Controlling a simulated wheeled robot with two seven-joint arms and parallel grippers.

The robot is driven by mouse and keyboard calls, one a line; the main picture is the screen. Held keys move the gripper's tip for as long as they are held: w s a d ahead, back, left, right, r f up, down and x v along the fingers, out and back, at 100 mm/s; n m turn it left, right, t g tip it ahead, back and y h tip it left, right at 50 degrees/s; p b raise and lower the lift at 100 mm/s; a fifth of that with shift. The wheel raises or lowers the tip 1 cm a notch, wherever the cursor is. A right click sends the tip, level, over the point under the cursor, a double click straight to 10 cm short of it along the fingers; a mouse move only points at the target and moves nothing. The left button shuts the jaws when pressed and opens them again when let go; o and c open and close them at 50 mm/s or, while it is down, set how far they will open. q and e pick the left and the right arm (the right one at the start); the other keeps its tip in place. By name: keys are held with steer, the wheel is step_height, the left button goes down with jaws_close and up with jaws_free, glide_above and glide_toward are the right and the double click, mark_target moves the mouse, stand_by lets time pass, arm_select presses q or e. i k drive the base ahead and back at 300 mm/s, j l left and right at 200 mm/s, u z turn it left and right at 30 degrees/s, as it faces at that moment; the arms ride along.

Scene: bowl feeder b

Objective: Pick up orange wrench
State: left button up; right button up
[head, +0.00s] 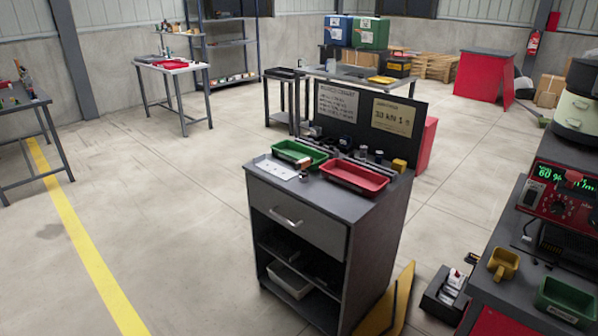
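I cannot make out an orange wrench anywhere in the head view. Neither of my grippers shows in this view. A grey cabinet (296,216) with a drawer and open shelves stands in the middle. On its top are a green tray (299,154), a red tray (354,177), a white sheet (276,168) and several small dark items along the back. The inside of the trays is too small to tell. A small orange-red thing (573,176) lies against the red device at the right; I cannot tell what it is.
At the right, a dark workbench (512,262) holds a red device (562,199), a yellow scoop (503,264) and a green bin (566,300). A bench (22,103) with small items stands at the left edge. A white-topped table (172,65) stands farther back. The floor at left is open.

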mark_target(304, 177)
steer(key=z, duration=1.65)
steer(key=u, duration=1.65)
steer(key=i+u, duration=0.15)
steer(key=i, duration=0.55)
steer(key=i+l+u, duration=0.1)
steer(key=i, duration=0.55)
